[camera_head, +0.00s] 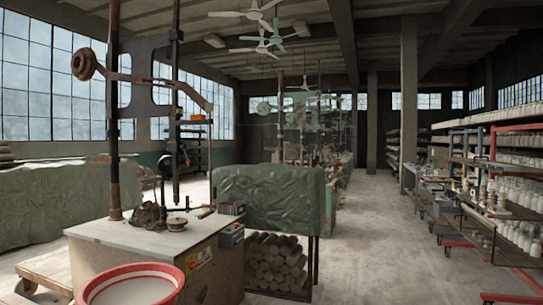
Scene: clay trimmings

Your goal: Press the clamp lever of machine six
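A machine stands at the left front, with tall posts, a grey-white table top (125,236) and a cabinet front (220,268). A label (200,257) sits on the cabinet; its number is too small to read. A small dark lever (203,211) shows on the table top near a round disc (177,223); I cannot tell if it is the clamp lever. A long lever arm (160,80) with a round weight (84,64) crosses the posts high up. Neither of my grippers is in view.
A red-rimmed tub (130,288) stands close in front of the machine. A covered green block (268,197) stands over stacked clay rolls (278,264) to its right. A wooden cart (48,268) is at left. Shelves (497,200) with white ware line the right; the aisle (375,235) is clear.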

